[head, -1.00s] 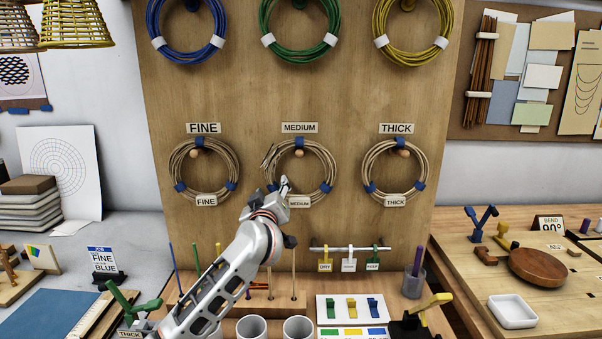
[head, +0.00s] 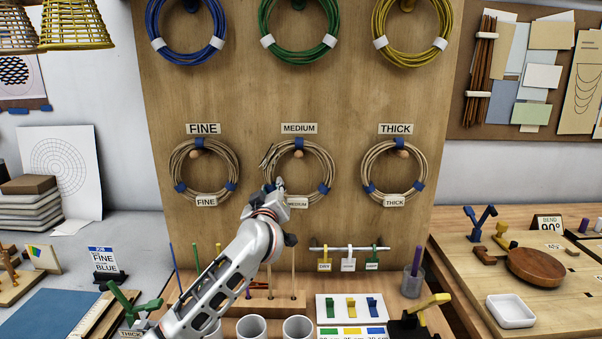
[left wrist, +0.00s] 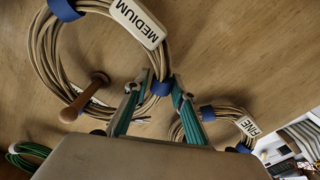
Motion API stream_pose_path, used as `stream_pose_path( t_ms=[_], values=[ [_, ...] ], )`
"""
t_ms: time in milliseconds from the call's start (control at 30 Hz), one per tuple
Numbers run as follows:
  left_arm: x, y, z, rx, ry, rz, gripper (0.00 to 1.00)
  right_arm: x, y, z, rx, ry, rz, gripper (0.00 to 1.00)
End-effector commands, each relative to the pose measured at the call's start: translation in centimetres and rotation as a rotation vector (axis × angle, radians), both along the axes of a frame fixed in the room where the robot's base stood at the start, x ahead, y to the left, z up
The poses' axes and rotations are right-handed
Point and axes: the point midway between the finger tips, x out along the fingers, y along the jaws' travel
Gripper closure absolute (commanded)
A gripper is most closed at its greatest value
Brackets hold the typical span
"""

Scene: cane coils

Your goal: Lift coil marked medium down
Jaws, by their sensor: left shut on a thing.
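The coil marked medium (head: 327,172) is a ring of tan cane with blue ties and a white MEDIUM tag (head: 298,203). It hangs around a wooden peg (head: 298,153) on the upright board, under a MEDIUM label (head: 299,128). My left gripper (head: 279,185) is at the coil's lower left side. In the left wrist view its fingers (left wrist: 161,88) are shut on the coil at a blue tie. The peg (left wrist: 86,97) shows inside the ring there. Part of the coil is hidden behind the gripper.
The fine coil (head: 173,171) hangs close on the left, the thick coil (head: 367,171) on the right. Blue, green and yellow coils hang above. Below are upright rods, cups (head: 298,328) and a rail with small tags (head: 349,249).

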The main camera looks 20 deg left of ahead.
Motion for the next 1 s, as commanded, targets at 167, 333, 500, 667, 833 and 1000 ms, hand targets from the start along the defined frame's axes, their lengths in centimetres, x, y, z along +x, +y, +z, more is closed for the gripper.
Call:
stream_pose_path(
  t_ms=[167,333,500,667,833,1000],
  values=[
    [-0.1,0.1,0.7,-0.001,0.001,0.003,0.94,0.0,0.1,0.7,0.002,0.0,0.001,0.59],
    [-0.2,0.0,1.4,-0.001,0.001,0.002,0.94,0.0,0.2,1.2,0.003,0.0,0.002,0.59],
    [-0.3,0.0,2.0,-0.001,-0.001,0.001,0.94,-0.1,0.2,1.6,0.002,0.001,0.002,0.59],
    [-0.4,-0.1,2.2,-0.001,-0.001,0.001,0.94,-0.1,0.2,1.8,0.002,0.001,0.002,0.59],
    [-1.1,-0.3,2.2,-0.001,-0.001,0.0,0.94,-0.1,0.1,1.7,0.002,0.001,0.002,0.59],
    [-2.2,-0.5,2.2,0.0,-0.001,0.002,0.94,-0.1,0.1,1.7,0.002,0.001,0.001,0.59]
  ],
)
